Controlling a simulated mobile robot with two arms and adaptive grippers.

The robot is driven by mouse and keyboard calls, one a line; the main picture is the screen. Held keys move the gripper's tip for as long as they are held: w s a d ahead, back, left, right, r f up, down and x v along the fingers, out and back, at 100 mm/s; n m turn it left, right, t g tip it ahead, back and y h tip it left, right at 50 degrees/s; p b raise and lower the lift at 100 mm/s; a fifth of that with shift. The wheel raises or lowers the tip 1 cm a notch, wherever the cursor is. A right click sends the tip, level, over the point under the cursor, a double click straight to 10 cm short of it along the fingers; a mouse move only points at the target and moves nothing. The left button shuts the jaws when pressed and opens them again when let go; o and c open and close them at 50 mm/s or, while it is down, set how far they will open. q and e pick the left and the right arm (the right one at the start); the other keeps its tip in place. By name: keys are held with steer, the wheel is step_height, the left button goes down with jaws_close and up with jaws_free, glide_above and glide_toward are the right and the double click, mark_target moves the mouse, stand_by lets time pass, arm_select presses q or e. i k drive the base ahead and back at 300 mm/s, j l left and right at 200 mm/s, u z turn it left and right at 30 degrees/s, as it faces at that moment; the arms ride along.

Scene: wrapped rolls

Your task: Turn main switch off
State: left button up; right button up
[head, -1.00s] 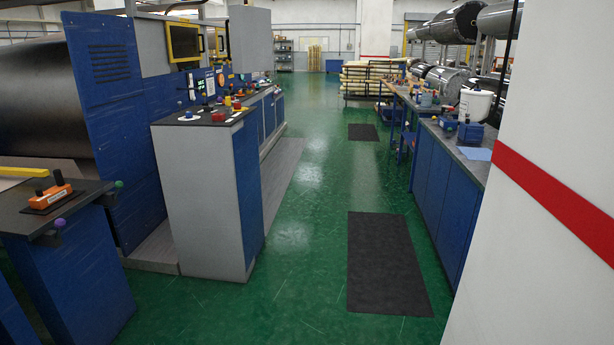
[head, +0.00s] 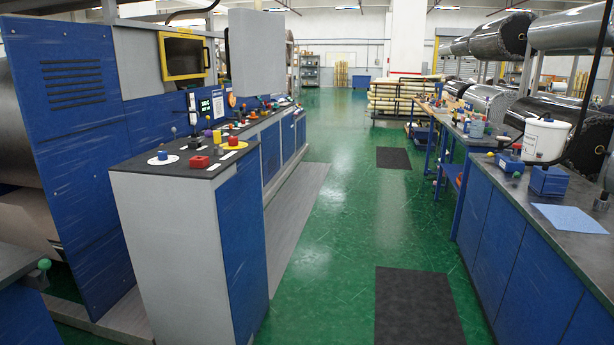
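Which control is the main switch I cannot tell. A grey console (head: 172,232) with a dark top stands at the left front. On its top are a red block-like control (head: 199,162), a blue knob on a white disc (head: 162,156), and a red control on a yellow disc (head: 233,142). Small levers with ball tips stand behind them. More coloured controls run along the machine further back. A lit display (head: 205,103) is on the panel above. Neither of my grippers is in view.
Green floor (head: 328,225) runs clear between the console and the right-hand blue workbench (head: 520,240). A dark mat (head: 418,305) lies on it. A white bucket (head: 545,138) stands on the bench. Stacked rolls (head: 402,95) stand further back.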

mark_target(233, 141)
steer(key=i+l+u, duration=0.15)
steer(key=i+u, duration=0.2)
steer(key=i, duration=0.2)
steer(key=i+l+u, duration=0.35)
steer(key=i, duration=0.15)
